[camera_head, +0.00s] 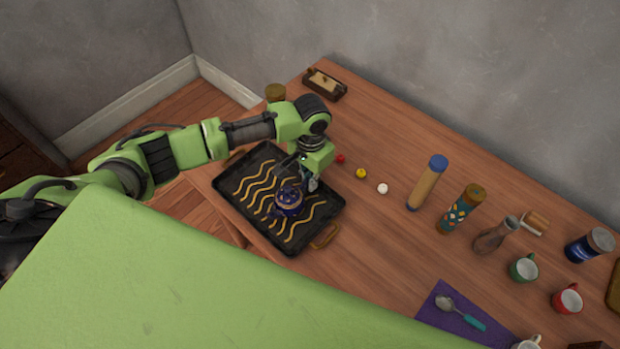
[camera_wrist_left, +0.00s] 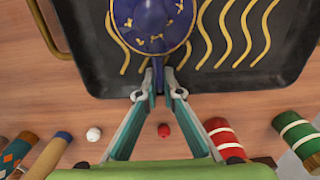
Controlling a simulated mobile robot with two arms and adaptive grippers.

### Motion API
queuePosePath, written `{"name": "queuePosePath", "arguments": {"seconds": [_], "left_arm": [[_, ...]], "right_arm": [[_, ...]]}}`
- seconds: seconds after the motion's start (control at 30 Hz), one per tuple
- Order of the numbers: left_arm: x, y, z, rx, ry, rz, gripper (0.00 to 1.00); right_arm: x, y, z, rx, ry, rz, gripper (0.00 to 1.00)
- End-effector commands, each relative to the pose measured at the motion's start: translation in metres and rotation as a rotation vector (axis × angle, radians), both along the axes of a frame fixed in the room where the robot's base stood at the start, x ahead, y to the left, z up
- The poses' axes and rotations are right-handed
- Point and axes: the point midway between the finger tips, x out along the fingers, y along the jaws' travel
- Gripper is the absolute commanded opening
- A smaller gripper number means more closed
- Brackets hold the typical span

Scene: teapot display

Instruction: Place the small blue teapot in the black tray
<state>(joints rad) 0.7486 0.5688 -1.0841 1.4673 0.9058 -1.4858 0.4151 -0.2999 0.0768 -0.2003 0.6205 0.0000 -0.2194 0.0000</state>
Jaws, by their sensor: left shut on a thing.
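The small blue teapot (camera_head: 289,199) with gold markings is over the black tray (camera_head: 325,213), which has wavy gold lines on its floor. My left gripper (camera_head: 308,180) is shut on the teapot at its side nearest the wall. In the left wrist view, the fingertips (camera_wrist_left: 156,88) close on a narrow blue part of the teapot (camera_wrist_left: 152,20), near the tray's rim (camera_wrist_left: 215,84). Whether the teapot's base touches the tray floor I cannot tell. My right gripper is not in view.
Red, yellow (camera_head: 361,173) and white (camera_head: 383,188) balls lie beside the tray. Tall containers (camera_head: 426,183), several mugs (camera_head: 523,267) and a spoon on a purple cloth (camera_head: 437,310) stand or lie to the right. A small wooden box (camera_head: 324,84) sits at the far corner.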

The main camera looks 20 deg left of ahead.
Motion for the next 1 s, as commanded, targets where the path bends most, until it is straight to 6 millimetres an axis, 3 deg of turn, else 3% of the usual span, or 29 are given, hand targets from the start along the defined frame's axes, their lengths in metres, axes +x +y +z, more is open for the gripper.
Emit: {"name": "queuePosePath", "arguments": {"seconds": [0.27,0.3,0.33,0.7,0.87,1.0], "left_arm": [[0.0,0.0,-0.003,-0.001,0.0,0.0,0.0],[0.0,0.0,-0.002,0.0,0.0,0.0,0.17],[0.0,0.0,-0.002,0.0,0.0,0.0,0.24],[0.001,0.0,0.0,0.0,-0.001,0.0,0.24],[0.002,-0.001,0.017,-0.002,-0.005,-0.001,0.24],[0.002,-0.001,0.046,-0.002,-0.005,-0.001,0.24]], "right_arm": [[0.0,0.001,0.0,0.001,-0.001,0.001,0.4],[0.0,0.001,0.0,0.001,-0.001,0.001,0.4],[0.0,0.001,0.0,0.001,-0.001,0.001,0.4],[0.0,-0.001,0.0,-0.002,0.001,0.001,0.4],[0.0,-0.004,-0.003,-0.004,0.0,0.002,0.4],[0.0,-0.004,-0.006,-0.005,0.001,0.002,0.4]]}}
